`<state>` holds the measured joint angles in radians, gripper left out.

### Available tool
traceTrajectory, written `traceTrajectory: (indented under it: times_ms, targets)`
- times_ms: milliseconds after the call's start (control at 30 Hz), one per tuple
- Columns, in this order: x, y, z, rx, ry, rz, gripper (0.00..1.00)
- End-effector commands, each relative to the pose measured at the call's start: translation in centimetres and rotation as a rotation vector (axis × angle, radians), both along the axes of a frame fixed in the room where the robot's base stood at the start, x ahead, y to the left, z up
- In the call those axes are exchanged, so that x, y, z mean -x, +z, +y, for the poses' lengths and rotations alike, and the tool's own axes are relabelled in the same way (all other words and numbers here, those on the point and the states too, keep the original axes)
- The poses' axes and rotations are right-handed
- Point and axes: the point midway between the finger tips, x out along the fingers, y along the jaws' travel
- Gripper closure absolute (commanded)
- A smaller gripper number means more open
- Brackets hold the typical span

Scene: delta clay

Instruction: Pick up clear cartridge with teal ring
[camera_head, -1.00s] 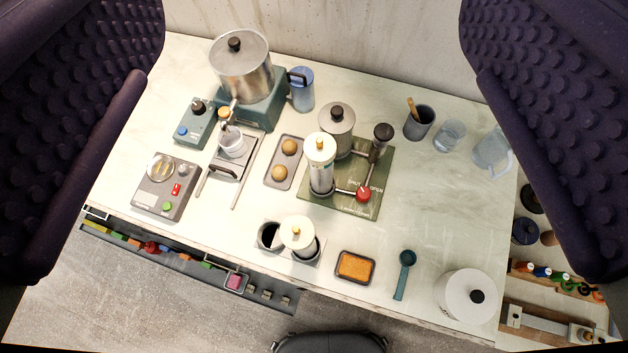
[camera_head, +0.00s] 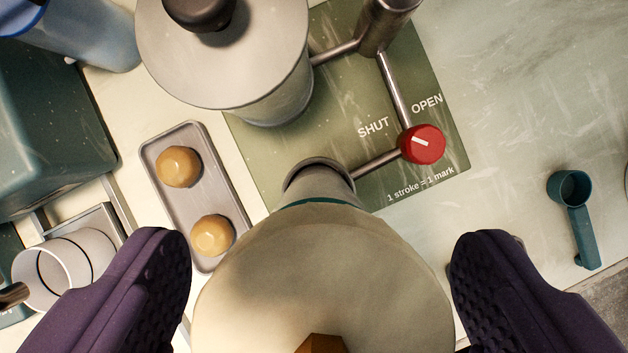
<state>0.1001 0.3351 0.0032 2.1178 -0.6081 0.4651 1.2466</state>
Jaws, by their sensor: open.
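The clear cartridge with the teal ring (camera_head: 322,270) is large in the lower middle, seen from above. Its broad cream top fills the view, with an orange-brown knob cut off at the bottom edge. A thin strip of teal ring shows just beyond the top, and its far end meets a grey collar on the green plate. Most of the clear body is hidden under the top. My gripper (camera_head: 322,248) is open.
A green plate (camera_head: 300,165) carries a lidded grey canister (camera_head: 225,60), metal pipes and a red knob (camera_head: 423,144). Left are a tray (camera_head: 215,195) with two tan balls and a metal cup (camera_head: 65,270). A teal scoop (camera_head: 575,215) lies right, with clear counter between.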

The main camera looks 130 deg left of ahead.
Motion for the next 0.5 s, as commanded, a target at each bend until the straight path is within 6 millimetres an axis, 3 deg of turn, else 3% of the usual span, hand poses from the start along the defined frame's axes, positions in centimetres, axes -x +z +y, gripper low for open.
traceTrajectory:
  times_ms: [133,400,500]
  targets:
    - [-0.6,-1.9,-0.5,0.0,0.0,0.0,0.14]
    - [-0.7,-2.0,-0.6,0.0,0.0,-0.001,0.14]
    - [-0.7,-2.0,-0.6,0.0,0.0,-0.001,0.37]
